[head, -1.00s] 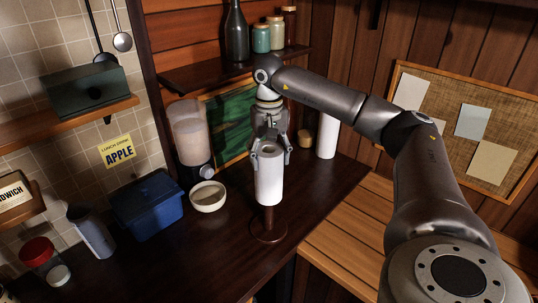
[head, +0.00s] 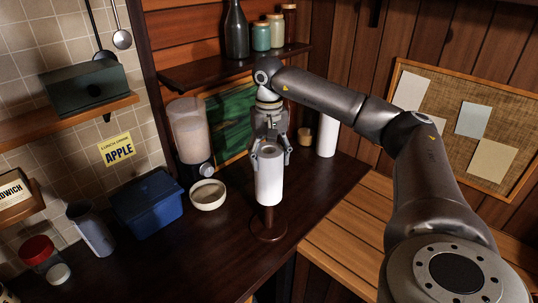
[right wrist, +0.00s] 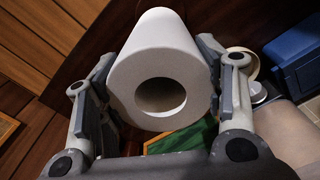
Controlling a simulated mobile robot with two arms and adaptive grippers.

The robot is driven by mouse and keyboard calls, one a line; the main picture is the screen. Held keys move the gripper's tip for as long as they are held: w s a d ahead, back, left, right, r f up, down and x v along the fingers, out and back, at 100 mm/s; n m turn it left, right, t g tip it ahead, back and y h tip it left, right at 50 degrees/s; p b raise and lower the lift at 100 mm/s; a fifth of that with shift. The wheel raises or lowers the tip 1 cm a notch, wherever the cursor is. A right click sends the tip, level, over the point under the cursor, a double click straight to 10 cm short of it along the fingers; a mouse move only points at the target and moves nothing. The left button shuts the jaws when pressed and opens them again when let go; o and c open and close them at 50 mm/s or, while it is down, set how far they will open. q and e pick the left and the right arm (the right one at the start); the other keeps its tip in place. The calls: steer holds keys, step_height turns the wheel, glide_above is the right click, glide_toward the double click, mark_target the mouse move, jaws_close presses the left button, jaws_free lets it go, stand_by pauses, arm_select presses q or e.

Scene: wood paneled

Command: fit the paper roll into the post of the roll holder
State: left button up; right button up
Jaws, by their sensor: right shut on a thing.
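The white paper roll (head: 269,186) is upright, held above the round base of the brown roll holder (head: 268,233). A short length of the post shows between the roll's lower end and the base. I cannot tell whether the post's top is inside the roll. My right gripper (head: 270,160) is shut on the roll, with a finger on each side near its upper end. In the right wrist view, the roll (right wrist: 165,50) sits between the fingers with its open core facing me; no post shows in the core. My left gripper is not in view.
A white bowl (head: 208,195), a blue box (head: 149,204) and a blender-like container (head: 188,130) stand left of the holder. Another white roll (head: 327,136) stands behind at right. The dark counter (head: 190,250) is clear in front at left.

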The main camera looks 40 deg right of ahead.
mark_target(269, 191)
steer(key=shift+f+b, duration=4.1)
steer(key=shift+f, duration=2.4)
steer(key=o, duration=1.2)
steer(key=shift+c, duration=0.2)
step_height(269, 191, up, 12)
steer(key=shift+r, duration=0.1)
